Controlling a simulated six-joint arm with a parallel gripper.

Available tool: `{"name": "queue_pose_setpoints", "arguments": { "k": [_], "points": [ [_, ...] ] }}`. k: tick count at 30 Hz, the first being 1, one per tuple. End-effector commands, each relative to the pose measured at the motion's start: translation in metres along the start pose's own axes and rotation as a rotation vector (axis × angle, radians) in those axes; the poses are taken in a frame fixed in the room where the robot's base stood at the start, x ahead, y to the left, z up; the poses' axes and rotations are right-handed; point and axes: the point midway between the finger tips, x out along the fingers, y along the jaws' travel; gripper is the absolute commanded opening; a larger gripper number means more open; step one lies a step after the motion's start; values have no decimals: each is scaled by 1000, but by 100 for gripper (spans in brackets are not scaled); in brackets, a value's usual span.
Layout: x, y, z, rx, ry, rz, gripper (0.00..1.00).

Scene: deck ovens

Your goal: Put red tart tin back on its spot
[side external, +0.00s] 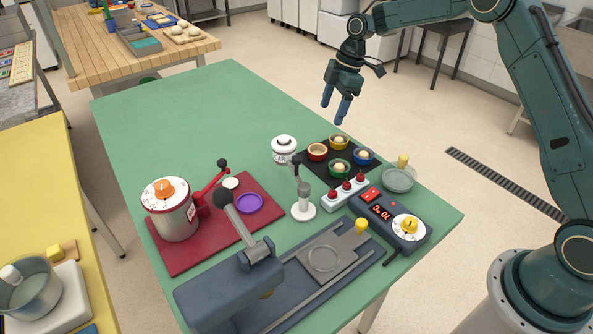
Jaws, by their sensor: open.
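The red tart tin (311,157) sits upright on the black mat (318,175), at the mat's left side, with a tan filling in it. Beside it on the same mat stand a yellow tin (332,147), a green tin (331,173) and a blue tin (371,160), each with a pale ball inside. My gripper (333,113) is open and empty, its blue fingers pointing down in the air above the far side of the mat. It appears apart from all the tins. Any marking under the red tin is hidden.
A white lidded jar (284,150) stands left of the mat. A white-based stand (303,210), red-knobbed block (345,192), dial box (391,220) and glass dish (398,180) are close in front and right. The green table's (190,115) far left is clear.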

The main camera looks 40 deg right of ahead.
Motion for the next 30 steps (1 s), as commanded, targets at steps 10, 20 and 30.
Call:
{"name": "queue_pose_setpoints", "arguments": {
  "k": [10,20,30],
  "points": [
    [-14,-6,-4,27,-3,13,71],
    [-77,-49,-21,182,-15,83,71],
    [-143,-119,-29,396,-10,174,71]
  ]
}}
